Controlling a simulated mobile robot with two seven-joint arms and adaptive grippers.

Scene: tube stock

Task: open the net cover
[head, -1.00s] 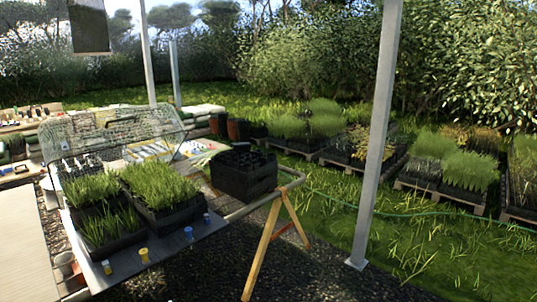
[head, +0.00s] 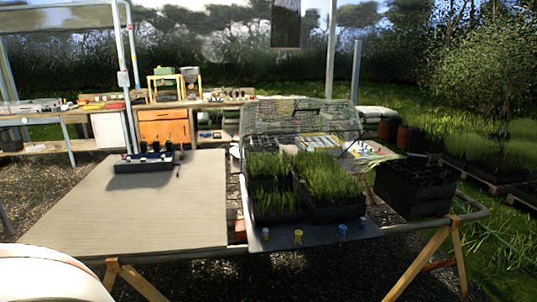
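The net cover (head: 335,119) is a see-through mesh hood with a thin frame. It stands raised at the back of a dark board (head: 272,244) on the trestle table. In front of it, black trays of green seedlings (head: 325,181) sit uncovered, with their grass tops in the open. Small blue and yellow pegs or caps stand along the board's front edge. Neither of my grippers shows in the head view, and nothing is seen touching the cover.
A black empty-looking crate (head: 415,190) stands right of the trays. A wide bare tabletop (head: 150,220) lies to the left, with a dark rack of bottles (head: 143,163) at its back. A workbench with an orange cabinet (head: 165,128) stands behind. Grass lies to the right.

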